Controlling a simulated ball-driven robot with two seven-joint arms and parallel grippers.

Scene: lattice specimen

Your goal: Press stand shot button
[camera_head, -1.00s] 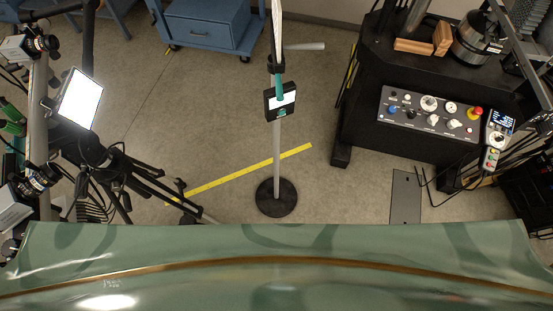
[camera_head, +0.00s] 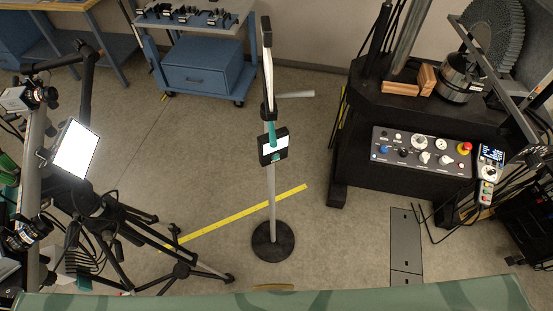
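A thin upright stand (camera_head: 271,205) rises from a round black base (camera_head: 273,241) on the floor, in the middle of the view. A small black device with a white face (camera_head: 274,146) is fixed partway up the pole by a teal holder. No button on it is clear enough to make out. A grey bar (camera_head: 295,94) sticks out to the right higher up the pole. Neither of my grippers is in view.
A tripod with a lit white panel (camera_head: 76,150) and cameras stands at left. A black machine at right carries a control panel (camera_head: 421,151) with knobs and a handheld controller (camera_head: 488,175). A blue cart (camera_head: 208,68) stands behind.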

